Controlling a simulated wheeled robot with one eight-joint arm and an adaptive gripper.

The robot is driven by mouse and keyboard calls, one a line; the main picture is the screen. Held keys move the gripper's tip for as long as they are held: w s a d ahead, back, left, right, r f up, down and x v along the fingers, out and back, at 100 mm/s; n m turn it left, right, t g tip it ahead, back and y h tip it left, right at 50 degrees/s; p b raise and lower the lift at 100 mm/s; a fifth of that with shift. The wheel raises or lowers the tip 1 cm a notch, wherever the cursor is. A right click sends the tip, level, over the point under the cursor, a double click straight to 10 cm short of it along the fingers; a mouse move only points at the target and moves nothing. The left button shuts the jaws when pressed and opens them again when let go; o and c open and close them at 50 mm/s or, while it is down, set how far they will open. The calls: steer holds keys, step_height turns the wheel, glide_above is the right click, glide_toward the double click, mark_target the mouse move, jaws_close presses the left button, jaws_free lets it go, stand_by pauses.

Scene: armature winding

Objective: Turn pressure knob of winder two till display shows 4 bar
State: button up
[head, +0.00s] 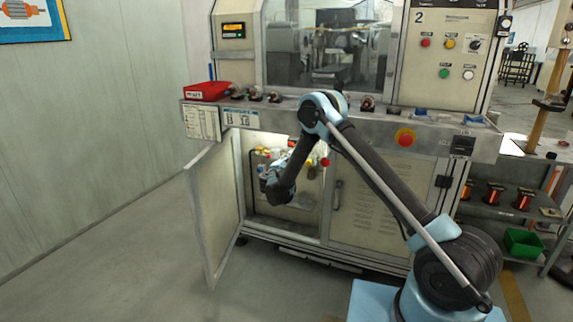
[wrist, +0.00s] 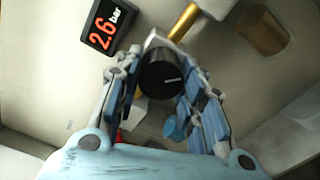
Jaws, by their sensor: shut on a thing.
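Winder two (head: 365,55) is the large beige machine with a "2" on its upper right panel. Its lower left cabinet door (head: 217,215) stands open. My gripper (head: 272,182) reaches into that cabinet. In the wrist view the black pressure knob (wrist: 163,75), with a white mark, sits between the fingers of my gripper (wrist: 160,88), which is shut on it. The display (wrist: 107,27) beside the knob reads 2.6 bar in red digits and looks tilted in this view. In the head view my gripper and arm hide the knob and the display.
A brass-coloured pipe (wrist: 184,22) and a bowl-shaped brass part (wrist: 264,28) are near the knob. A red mushroom button (head: 405,137) is on the machine front. A red box (head: 207,91) sits on the ledge. Open floor lies left of the door.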

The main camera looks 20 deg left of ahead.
steer(key=m, duration=0.6)
steer(key=shift+d, duration=0.15)
stand_by(0.3)
steer(key=o, duration=1.1)
steer(key=shift+c, duration=0.2)
steer(key=s+a, duration=0.1)
steer(key=s, duration=1)
steer(key=shift+s, duration=0.4)
steer(key=shift+f, duration=0.1)
